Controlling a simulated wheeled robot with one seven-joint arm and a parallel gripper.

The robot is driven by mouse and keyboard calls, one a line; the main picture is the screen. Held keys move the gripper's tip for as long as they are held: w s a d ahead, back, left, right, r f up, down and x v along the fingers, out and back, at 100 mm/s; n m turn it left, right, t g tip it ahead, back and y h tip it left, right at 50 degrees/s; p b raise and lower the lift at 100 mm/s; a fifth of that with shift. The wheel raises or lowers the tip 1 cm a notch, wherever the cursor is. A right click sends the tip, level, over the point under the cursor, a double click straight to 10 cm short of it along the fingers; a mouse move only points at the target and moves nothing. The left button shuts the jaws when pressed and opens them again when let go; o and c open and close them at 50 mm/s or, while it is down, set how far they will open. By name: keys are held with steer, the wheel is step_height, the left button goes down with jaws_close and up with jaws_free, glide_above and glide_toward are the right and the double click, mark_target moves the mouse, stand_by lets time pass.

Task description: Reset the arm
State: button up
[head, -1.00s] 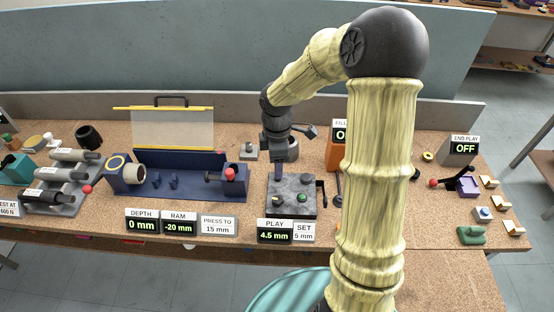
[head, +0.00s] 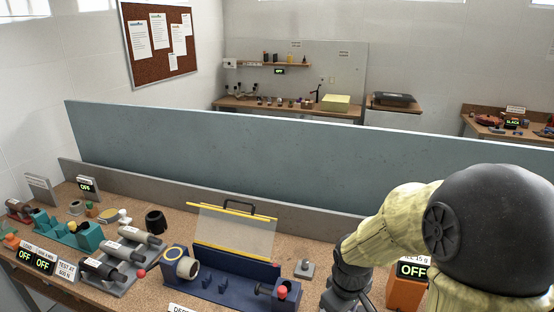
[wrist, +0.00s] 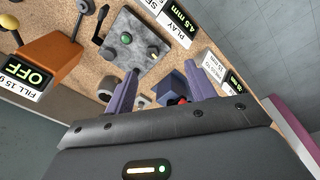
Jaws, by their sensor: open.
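My gripper (wrist: 158,98) is open in the wrist view. Its two purple-grey fingers stand apart above the bench. Between and beyond them show part of a dark blue fixture (wrist: 172,90) with a red knob and a round grey part. In the head view my pale yellow arm is at the lower right, and the gripper itself is below the frame. A grey stone-like block (wrist: 128,45) with a green button lies beyond the fingers in the wrist view, apart from them.
The blue press fixture (head: 225,285) with a clear yellow-edged guard (head: 232,230) stands on the cork bench. An orange block (wrist: 45,62) with an OFF display is at the left in the wrist view. A blue-grey partition (head: 300,160) runs behind the bench.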

steer(key=s+r+m+t, duration=0.1)
steer(key=s+m, duration=0.5)
steer(key=m, duration=0.1)
steer(key=shift+d+r, duration=0.25)
stand_by(0.6)
